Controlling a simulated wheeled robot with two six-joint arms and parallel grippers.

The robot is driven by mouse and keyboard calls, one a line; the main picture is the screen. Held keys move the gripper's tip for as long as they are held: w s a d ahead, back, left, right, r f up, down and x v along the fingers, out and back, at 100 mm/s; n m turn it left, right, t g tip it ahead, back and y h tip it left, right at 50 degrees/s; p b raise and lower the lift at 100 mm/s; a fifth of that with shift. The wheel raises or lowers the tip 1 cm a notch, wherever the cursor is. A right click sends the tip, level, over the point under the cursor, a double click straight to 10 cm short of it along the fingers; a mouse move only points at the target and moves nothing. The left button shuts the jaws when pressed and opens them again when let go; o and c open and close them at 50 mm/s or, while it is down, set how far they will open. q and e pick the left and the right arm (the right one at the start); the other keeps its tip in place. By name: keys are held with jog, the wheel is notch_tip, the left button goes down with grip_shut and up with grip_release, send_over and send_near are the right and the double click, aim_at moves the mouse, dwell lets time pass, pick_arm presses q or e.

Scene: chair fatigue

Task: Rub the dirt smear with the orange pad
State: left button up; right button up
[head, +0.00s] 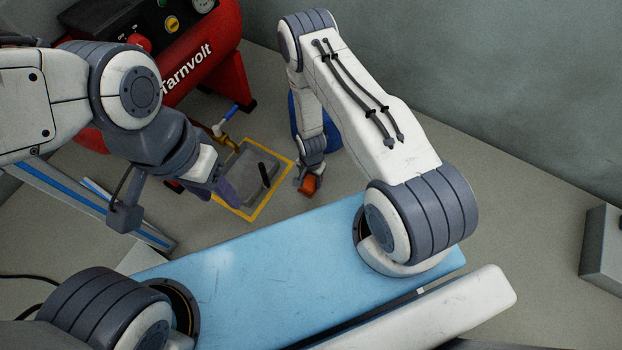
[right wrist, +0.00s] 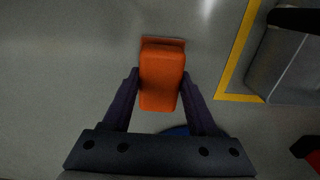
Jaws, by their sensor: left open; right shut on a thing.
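The orange pad (head: 308,185) is a small block held low near the floor. It also shows in the right wrist view (right wrist: 162,80), upright in the picture between two dark fingers, with a thin paler edge at its far end. My right gripper (right wrist: 160,98) is shut on the pad; in the head view it is small and partly hidden by its own arm. My left gripper (head: 222,190) is open and empty beside the left edge of the yellow floor outline. I cannot make out the dirt smear in either view. I cannot tell whether the pad touches the floor.
A grey block with a black handle (head: 250,168) stands inside a yellow outline (head: 283,182) on the floor, left of the pad. A red Tarnvolt compressor (head: 205,45) stands behind, with a blue-handled brass valve (head: 229,112) low in front. A grey box (head: 605,255) is at far right.

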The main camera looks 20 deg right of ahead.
jog(key=shift+s+d+r+p, duration=0.1)
jog(key=shift+s+d+p, duration=0.5)
jog(key=shift+s, duration=0.4)
jog(key=shift+s+d+p, duration=0.3)
jog(key=shift+s+d, duration=0.3)
jog(key=shift+s, duration=0.15)
jog(key=shift+s+d+p, duration=0.25)
jog(key=shift+s+d, duration=0.3)
jog(key=shift+s, duration=0.2)
jog(key=shift+s+d+p, duration=0.65)
jog(key=shift+s+d, duration=0.1)
jog(key=shift+s, duration=0.35)
jog(key=shift+s+d+f+p, duration=0.2)
jog(key=shift+s+d+p, duration=0.3)
jog(key=shift+s+d, duration=0.75)
jog(key=shift+s+d+p, duration=0.3)
jog(key=shift+s+d, duration=0.1)
jog(key=shift+s, duration=0.4)
jog(key=shift+s+d+p, duration=0.3)
jog(key=shift+s+d, duration=0.05)
jog(key=shift+s, duration=0.45)
jog(key=shift+w+a+r, duration=0.1)
jog(key=shift+w+a, duration=0.35)
jog(key=shift+w, duration=0.3)
jog(key=shift+w+a+r, duration=0.1)
jog(key=shift+w+a, duration=0.35)
jog(key=shift+w, duration=0.25)
